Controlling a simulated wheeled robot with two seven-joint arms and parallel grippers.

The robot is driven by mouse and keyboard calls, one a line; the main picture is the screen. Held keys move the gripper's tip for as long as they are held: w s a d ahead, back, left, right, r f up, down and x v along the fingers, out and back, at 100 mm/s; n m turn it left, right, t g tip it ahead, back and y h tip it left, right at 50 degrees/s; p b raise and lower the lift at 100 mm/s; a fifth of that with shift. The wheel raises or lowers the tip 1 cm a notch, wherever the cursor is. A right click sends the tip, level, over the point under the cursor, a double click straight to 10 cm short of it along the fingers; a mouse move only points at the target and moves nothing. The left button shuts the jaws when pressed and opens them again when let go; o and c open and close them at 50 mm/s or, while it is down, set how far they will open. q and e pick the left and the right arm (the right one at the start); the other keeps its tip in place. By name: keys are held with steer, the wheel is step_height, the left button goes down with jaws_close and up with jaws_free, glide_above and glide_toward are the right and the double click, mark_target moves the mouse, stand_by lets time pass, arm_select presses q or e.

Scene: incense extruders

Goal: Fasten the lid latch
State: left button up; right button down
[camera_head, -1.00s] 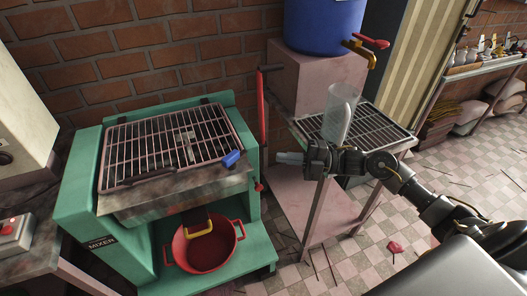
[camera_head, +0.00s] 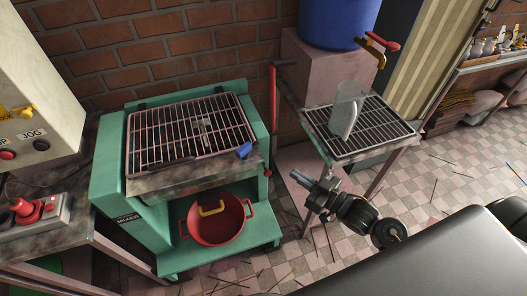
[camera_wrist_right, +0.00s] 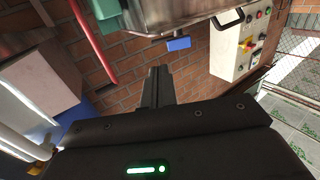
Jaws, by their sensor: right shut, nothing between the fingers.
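The green mixer (camera_head: 105,190) stands at the left centre, with a barred grate lid (camera_head: 165,139) lying shut over its top. A small blue latch handle (camera_head: 244,150) sits at the lid's front right corner; it also shows in the right wrist view (camera_wrist_right: 179,44), just beyond my fingertips. My right gripper (camera_head: 294,175) is shut and empty. It is to the right of the mixer and apart from the blue handle. Its closed fingers show in the right wrist view (camera_wrist_right: 160,72). My left gripper is in neither view.
A red pot (camera_head: 216,232) sits on the mixer's lower shelf. A red lever (camera_head: 273,105) rises at the mixer's right side. A stand with a grate (camera_head: 385,118) holds a clear jug (camera_head: 348,108), behind my right gripper. A control box (camera_head: 32,105) is at the left.

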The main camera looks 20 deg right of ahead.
steer(key=p, duration=0.3)
glide_toward(255, 147)
steer(key=x, duration=0.5)
steer(key=shift+w+f, duration=0.1)
steer(key=shift+w, duration=0.15)
steer(key=shift+w+a+f, duration=0.1)
steer(key=shift+w+a, duration=0.3)
steer(key=shift+w, duration=0.2)
